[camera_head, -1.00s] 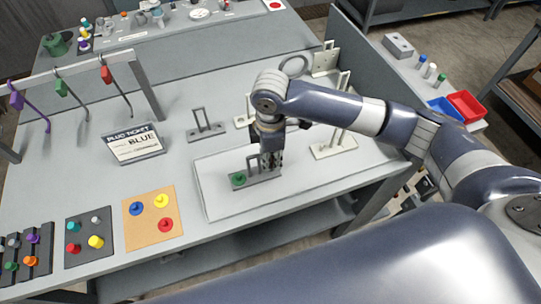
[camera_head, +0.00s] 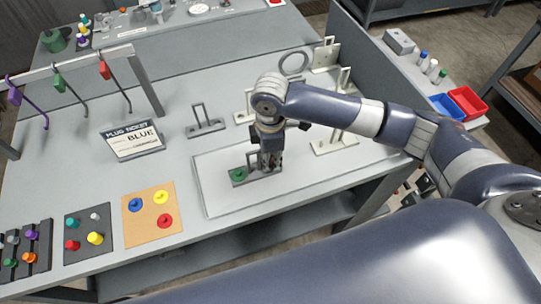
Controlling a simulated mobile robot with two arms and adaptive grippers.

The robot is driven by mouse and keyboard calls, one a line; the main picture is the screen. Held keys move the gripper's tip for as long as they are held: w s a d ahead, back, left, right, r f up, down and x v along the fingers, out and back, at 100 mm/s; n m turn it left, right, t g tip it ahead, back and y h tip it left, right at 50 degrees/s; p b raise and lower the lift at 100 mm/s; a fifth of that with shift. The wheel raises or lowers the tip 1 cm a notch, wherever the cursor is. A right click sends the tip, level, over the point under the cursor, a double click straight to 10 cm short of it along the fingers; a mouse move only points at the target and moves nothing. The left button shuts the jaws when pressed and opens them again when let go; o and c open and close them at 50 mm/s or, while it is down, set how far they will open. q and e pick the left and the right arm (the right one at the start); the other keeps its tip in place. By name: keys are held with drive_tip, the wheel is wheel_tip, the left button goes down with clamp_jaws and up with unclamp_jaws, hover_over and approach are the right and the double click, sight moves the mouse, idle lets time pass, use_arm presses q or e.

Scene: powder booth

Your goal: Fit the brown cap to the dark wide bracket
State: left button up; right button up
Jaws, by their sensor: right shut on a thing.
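A dark wide bracket (camera_head: 263,174) lies on the pale tray (camera_head: 212,196), with an upright loop and a green cap (camera_head: 238,175) at its left end. My right gripper (camera_head: 268,166) points down at the bracket's right part, beside the loop. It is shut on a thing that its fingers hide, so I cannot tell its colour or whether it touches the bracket. I cannot make out a brown cap anywhere. My left gripper is not in view.
A second dark bracket (camera_head: 205,127) stands behind the tray. Pale brackets (camera_head: 335,146) stand to its right. Coloured plugs sit on an orange board (camera_head: 140,232) and a dark board (camera_head: 83,252). Hooks hang from a rail (camera_head: 78,66).

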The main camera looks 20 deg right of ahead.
drive_tip(key=o, duration=0.8)
drive_tip(key=shift+c, duration=0.2)
drive_tip(key=shift+r, duration=0.15)
wheel_tip(320, 180, up, 12)
